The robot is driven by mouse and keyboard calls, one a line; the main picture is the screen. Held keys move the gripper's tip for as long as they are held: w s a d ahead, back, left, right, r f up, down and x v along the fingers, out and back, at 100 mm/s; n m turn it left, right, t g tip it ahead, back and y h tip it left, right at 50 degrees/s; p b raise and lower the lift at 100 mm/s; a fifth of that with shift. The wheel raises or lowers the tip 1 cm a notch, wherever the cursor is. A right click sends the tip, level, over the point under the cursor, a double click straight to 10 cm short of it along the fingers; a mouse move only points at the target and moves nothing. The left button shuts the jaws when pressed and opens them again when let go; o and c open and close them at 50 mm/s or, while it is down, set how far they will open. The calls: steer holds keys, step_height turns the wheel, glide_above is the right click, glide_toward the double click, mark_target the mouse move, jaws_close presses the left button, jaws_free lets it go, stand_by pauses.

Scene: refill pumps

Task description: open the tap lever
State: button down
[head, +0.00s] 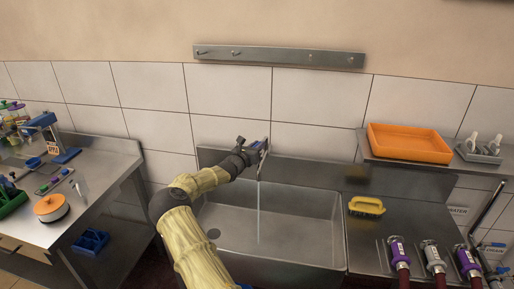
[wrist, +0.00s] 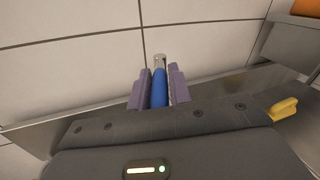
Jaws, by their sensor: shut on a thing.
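The tap lever (wrist: 159,88) is blue and stands between the two purple fingers of my gripper (wrist: 159,90) in the wrist view. The fingers are shut on it. In the head view my gripper (head: 256,146) is at the tap, above the back of the steel sink (head: 225,240). The tap spout (head: 260,172) shows just beside my gripper, and a thin stream of water (head: 258,212) falls from it into the sink. Most of the tap body is hidden behind my gripper and arm.
A yellow brush (head: 367,206) lies on the steel counter right of the sink. An orange tray (head: 408,143) sits on a shelf at right. Purple and grey hose fittings (head: 434,258) stand at the lower right. A cluttered steel table (head: 100,165) is at left.

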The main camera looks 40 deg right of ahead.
steer(key=shift+r, duration=0.15)
steer(key=c, duration=1.3)
jaws_free()
steer(key=shift+d, duration=0.1)
steer(key=shift+s+a+f, duration=0.1)
steer(key=shift+a+f, duration=0.1)
steer(key=shift+a, duration=0.3)
steer(key=b+v, duration=0.5)
steer(key=v, duration=1.1)
steer(key=shift+a+r, duration=0.15)
steer(key=shift+a, duration=0.05)
steer(key=shift+s, duration=0.1)
